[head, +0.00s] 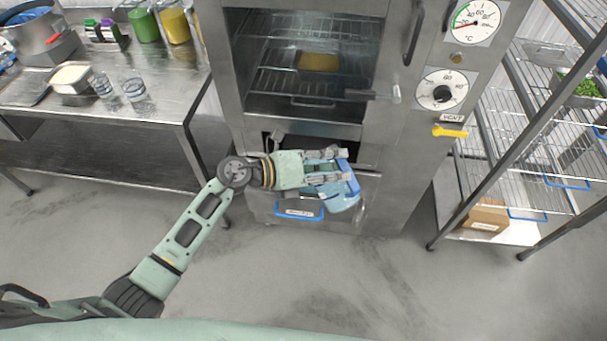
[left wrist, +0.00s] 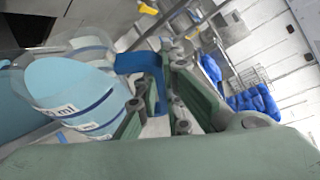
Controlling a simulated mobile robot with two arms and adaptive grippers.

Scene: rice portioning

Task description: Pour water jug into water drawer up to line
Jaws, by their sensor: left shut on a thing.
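My left gripper (head: 338,168) is shut on the blue handle of a clear water jug. The jug (head: 343,197) holds light-blue water and hangs in front of the steel oven's lower part. In the left wrist view the jug (left wrist: 75,85) looks tilted, and the fingers (left wrist: 165,95) close around its blue handle (left wrist: 148,64). The water drawer (head: 262,205), with a blue, labelled handle (head: 299,213), is low on the oven, just left of the jug. The gripper and jug hide part of it. Its water level and line cannot be made out. My right gripper is out of view.
The oven cavity (head: 310,65) is open above, with wire racks and a yellow item. A steel table (head: 160,95) with glasses and containers stands left. A wire shelf rack (head: 530,125) stands right. The grey floor (head: 300,290) in front is clear.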

